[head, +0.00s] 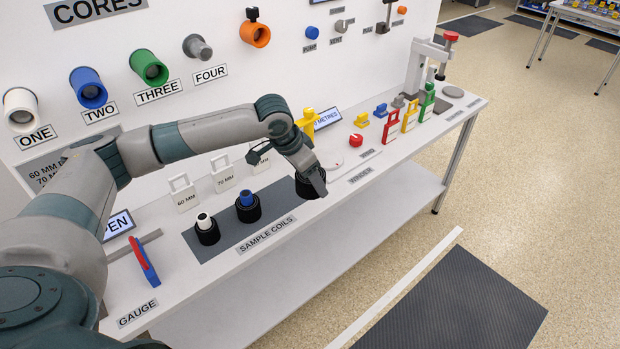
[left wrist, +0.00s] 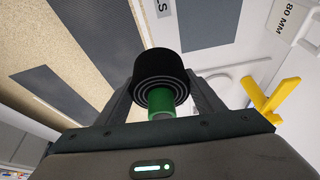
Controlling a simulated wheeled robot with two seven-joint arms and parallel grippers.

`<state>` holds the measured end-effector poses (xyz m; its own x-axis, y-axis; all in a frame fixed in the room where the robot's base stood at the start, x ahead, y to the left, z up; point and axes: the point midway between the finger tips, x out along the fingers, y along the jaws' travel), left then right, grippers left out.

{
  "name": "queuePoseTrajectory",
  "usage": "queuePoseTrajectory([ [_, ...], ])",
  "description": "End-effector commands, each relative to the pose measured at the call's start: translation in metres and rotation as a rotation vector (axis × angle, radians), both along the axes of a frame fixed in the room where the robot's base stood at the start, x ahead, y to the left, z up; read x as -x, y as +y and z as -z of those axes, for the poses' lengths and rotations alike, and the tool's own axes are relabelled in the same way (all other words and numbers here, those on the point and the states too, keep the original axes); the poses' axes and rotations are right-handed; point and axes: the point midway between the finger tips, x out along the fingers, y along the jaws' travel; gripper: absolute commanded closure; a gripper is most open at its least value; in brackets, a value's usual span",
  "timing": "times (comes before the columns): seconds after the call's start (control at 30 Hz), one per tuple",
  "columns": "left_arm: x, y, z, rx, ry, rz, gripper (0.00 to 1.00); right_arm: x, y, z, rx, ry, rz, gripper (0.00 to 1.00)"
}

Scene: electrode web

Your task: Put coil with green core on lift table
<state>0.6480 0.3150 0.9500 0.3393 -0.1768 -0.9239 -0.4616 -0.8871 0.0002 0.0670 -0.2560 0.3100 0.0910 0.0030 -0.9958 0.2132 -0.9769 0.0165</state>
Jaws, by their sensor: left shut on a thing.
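My left gripper (head: 318,181) is above the right end of the grey sample coils mat (head: 224,243). It is shut on a black coil (head: 307,189). In the left wrist view this coil (left wrist: 160,72) sits between the two fingers, and its green core (left wrist: 162,104) sticks out toward the palm. In the head view the gripper hides the core. I cannot surely pick out the lift table; a round grey plate (head: 453,92) lies at the far right of the bench. My right gripper is not in view.
A coil with a white core (head: 207,230) and one with a blue core (head: 248,207) stand on the mat. A gauge (head: 145,262) is at the left. The winder area, coloured pieces and a grey press (head: 420,70) line the bench toward the right.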

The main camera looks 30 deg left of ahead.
Motion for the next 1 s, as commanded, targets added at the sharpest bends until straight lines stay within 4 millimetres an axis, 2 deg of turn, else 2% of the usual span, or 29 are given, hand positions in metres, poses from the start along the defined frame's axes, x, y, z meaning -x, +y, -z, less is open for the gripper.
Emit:
queuePoseTrajectory([
  [0.17,0.001,-0.004,-0.002,0.001,-0.002,-0.005,0.76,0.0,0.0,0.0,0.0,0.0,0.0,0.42],
  [0.37,0.013,-0.027,-0.014,0.003,-0.003,-0.046,0.76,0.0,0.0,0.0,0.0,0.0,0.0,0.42],
  [0.7,0.06,-0.089,-0.061,0.003,-0.006,-0.265,0.76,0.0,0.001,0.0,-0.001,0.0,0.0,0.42],
  [0.83,0.077,-0.103,-0.08,0.003,-0.006,-0.365,0.76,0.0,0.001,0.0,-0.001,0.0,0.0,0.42],
  [1.0,0.091,-0.11,-0.095,0.002,-0.003,-0.453,0.76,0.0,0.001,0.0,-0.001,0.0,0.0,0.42],
])
